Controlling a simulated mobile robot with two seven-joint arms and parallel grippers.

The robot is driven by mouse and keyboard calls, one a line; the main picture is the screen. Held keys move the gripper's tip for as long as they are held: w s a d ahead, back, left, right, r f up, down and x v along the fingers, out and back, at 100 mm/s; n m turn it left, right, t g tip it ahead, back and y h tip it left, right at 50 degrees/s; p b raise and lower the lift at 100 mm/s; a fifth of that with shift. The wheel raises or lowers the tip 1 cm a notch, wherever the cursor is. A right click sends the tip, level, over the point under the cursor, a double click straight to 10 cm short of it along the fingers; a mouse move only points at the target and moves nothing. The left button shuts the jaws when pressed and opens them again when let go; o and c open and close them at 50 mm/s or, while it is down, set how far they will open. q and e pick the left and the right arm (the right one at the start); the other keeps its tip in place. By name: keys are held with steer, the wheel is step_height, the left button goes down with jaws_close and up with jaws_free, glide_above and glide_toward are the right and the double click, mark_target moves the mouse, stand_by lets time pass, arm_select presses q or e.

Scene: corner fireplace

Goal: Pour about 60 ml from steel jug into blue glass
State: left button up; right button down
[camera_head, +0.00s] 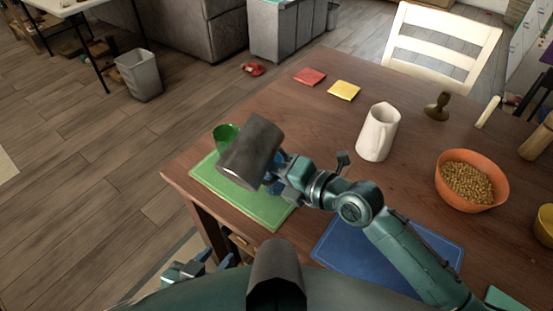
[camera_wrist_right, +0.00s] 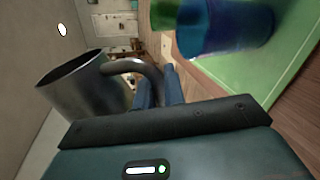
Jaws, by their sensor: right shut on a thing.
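The steel jug (camera_head: 250,152) is held in the air above the green mat (camera_head: 258,212), clearly tilted. My right gripper (camera_wrist_right: 158,85) is shut on its handle; the jug's rim and handle show in the right wrist view (camera_wrist_right: 78,85). The blue glass (camera_wrist_right: 225,28) is near the top of the right wrist view, apart from the jug there. In the head view it is mostly hidden by the jug and gripper. No stream of liquid is visible. My left gripper (camera_head: 212,262) is low at the table's near left edge, empty, its fingers apart.
A green glass (camera_head: 226,134) is partly behind the jug, close to the blue one. A white pitcher (camera_head: 378,135), an orange bowl (camera_head: 493,178) of small yellowish pieces and a blue mat (camera_head: 335,245) are to the right. Red (camera_head: 309,76) and yellow (camera_head: 344,90) squares lie farther back.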

steer(key=shift+r+m, duration=0.25)
steer(key=shift+m, duration=0.25)
steer(key=shift+s+a+g, duration=0.2)
steer(key=shift+s+g, duration=0.1)
stand_by(1.2)
stand_by(0.3)
steer(key=shift+s+a+f+m+y, duration=0.2)
steer(key=shift+s+a+m+y, duration=0.25)
steer(key=shift+s, duration=0.2)
stand_by(0.9)
